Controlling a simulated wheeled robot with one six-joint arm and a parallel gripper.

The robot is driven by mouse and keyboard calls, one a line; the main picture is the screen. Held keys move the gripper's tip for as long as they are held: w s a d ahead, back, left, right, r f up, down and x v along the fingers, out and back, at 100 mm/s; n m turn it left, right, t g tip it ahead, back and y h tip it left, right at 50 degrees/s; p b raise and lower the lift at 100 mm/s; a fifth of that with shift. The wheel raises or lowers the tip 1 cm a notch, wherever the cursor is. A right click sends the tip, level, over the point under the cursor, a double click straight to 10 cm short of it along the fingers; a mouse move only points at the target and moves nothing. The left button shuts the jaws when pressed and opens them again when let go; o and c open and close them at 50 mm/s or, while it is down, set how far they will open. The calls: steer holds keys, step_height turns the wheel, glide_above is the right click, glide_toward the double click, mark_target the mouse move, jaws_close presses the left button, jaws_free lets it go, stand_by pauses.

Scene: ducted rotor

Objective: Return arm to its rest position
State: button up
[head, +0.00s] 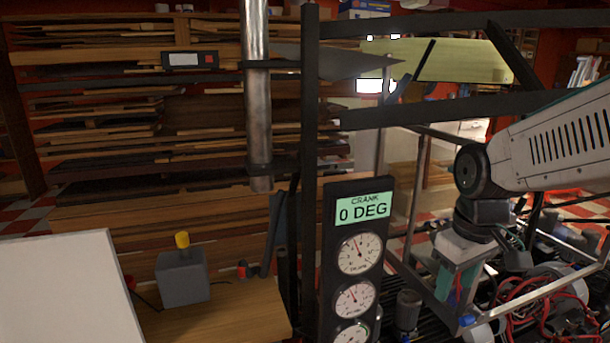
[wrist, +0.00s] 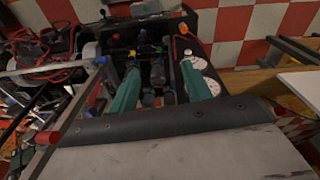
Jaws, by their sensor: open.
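My arm (head: 560,140) reaches in from the right edge in the head view and bends down at a dark joint. Its lower end hangs over a cluttered area of red cables and metal rails, partly hidden by them. In the wrist view my gripper (wrist: 160,70) shows two teal fingers spread apart, with nothing held between them. Dark machine parts with small coloured bits show between and beyond the fingers; I cannot tell how far off they are.
A dark gauge panel (head: 333,265) reading "CRANK 0 DEG" stands left of my arm, by a black frame post (head: 311,130). A metal pipe (head: 257,100) hangs beside it. A grey box (head: 183,282) with a yellow knob sits on a wooden bench (head: 235,312). Red cables (head: 530,300) lie at lower right.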

steer(key=s+r+m, duration=0.2)
steer(key=s, duration=0.6)
steer(key=s+r+m, duration=0.1)
steer(key=s+m, duration=0.1)
steer(key=s, duration=0.6)
steer(key=shift+s+d+r+m, duration=0.3)
steer(key=shift+s+r+m, duration=0.05)
steer(key=shift+s+m, duration=0.05)
steer(key=shift+c, duration=0.3)
